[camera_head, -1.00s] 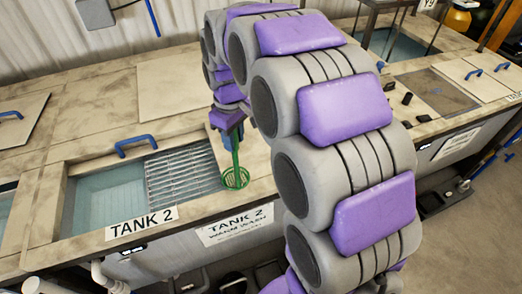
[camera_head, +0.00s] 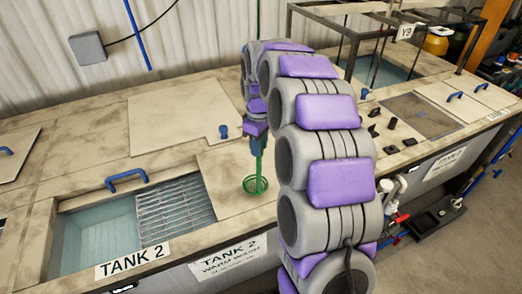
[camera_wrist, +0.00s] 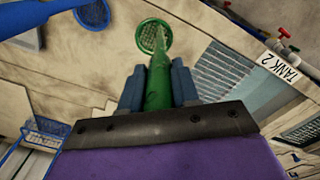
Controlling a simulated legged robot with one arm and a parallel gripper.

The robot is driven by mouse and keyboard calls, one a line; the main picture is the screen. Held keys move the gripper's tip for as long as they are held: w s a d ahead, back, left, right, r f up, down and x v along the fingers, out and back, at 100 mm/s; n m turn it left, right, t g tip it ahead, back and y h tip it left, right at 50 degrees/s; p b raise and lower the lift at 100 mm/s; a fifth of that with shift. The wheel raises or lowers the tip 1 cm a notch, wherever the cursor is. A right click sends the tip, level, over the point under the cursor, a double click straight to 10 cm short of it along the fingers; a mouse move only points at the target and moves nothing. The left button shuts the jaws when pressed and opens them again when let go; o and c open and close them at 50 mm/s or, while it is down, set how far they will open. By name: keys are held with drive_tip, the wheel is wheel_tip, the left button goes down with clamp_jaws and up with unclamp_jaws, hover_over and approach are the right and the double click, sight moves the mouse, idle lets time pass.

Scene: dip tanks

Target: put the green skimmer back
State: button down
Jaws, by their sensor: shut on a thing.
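The green skimmer (camera_head: 257,184) hangs upright from my gripper (camera_head: 257,146) in the head view, its round mesh end lowest. It shows over the pale counter (camera_head: 220,168) just right of the Tank 2 opening; whether the mesh touches the counter I cannot tell. In the wrist view, the two blue-grey fingers of my gripper (camera_wrist: 158,88) are shut on the handle of the green skimmer (camera_wrist: 154,42), and the mesh end points away from the wrist. The Tank 2 label also shows in that view, upper right.
Tank 2 (camera_head: 60,232) is open, with water and a metal grating (camera_head: 175,212). A blue handle (camera_head: 126,180) lies behind it. A dark metal frame (camera_head: 345,10) stands over another tank at back right. Small black pieces (camera_head: 391,150) sit on the counter right of my arm.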

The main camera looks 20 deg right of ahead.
drive_tip(key=shift+w+a, duration=0.1)
drive_tip(key=shift+a, duration=0.25)
drive_tip(key=shift+a+f, duration=0.15)
wheel_tip(320, 180, down, 3)
drive_tip(key=shift+r+p, duration=0.2)
drive_tip(key=shift+p, duration=0.1)
drive_tip(key=shift+d+f, duration=0.3)
drive_tip(key=shift+d, duration=0.35)
drive_tip(key=c, duration=1.3)
unclamp_jaws()
drive_tip(key=shift+d, duration=0.1)
drive_tip(key=o, duration=0.5)
drive_tip(key=shift+a, duration=0.8)
drive_tip(key=shift+w+d+r, duration=0.1)
drive_tip(key=shift+d+r, duration=0.15)
drive_tip(key=shift+r, duration=0.05)
wheel_tip(320, 180, up, 11)
drive_tip(key=shift+f+b, duration=0.15)
drive_tip(key=shift+b, duration=0.25)
drive_tip(key=shift+r, duration=0.35)
drive_tip(key=shift+d, duration=0.15)
